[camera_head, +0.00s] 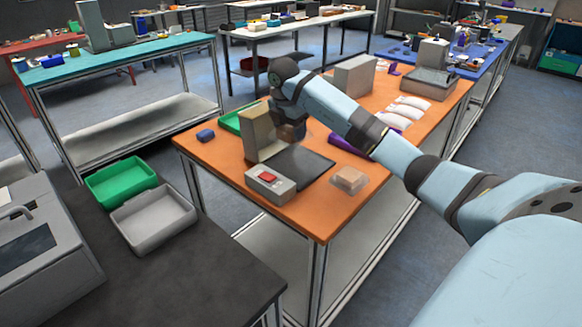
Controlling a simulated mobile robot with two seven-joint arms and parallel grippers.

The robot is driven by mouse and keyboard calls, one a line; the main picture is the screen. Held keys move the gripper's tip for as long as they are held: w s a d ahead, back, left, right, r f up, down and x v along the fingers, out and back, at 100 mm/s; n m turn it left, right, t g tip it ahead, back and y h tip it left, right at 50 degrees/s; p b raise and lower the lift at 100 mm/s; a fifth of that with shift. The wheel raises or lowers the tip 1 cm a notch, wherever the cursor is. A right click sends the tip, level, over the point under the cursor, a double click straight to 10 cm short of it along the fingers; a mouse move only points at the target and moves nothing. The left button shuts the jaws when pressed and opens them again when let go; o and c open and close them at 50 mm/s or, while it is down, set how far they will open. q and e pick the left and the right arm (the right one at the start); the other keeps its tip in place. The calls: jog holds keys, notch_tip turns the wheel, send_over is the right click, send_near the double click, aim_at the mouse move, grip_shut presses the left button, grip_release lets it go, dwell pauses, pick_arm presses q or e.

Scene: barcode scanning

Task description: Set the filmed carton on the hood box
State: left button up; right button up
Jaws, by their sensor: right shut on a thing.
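A small tan carton in clear film (348,181) lies on the orange table (320,212), near its front right edge. A grey box with a red button (270,185) sits at the front left, beside a dark flat plate (303,166). A tan upright hood-like box (258,136) stands behind it; I cannot tell for certain which is the hood box. My right gripper (291,130) is just right of the upright box, shut on a small brownish thing that my arm partly hides. My left gripper is not in view.
A green tray (234,121) and a small blue object (206,135) lie left of the upright box. A grey box (354,76), white packets (407,108) and a scale-like device (432,72) stand further back. Green (121,178) and grey (153,216) bins stand on the near dark table.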

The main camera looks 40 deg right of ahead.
send_over(291, 169)
notch_tip(291, 169, down, 6)
jog(key=shift+s+a+r, duration=0.1)
jog(key=shift+a, duration=0.05)
jog(key=shift+f, duration=0.5)
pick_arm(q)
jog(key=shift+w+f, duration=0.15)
pick_arm(e)
jog(key=shift+f, duration=2.05)
jog(key=shift+f, duration=0.1)
jog(key=o, duration=1.1)
jog(key=shift+c, duration=0.2)
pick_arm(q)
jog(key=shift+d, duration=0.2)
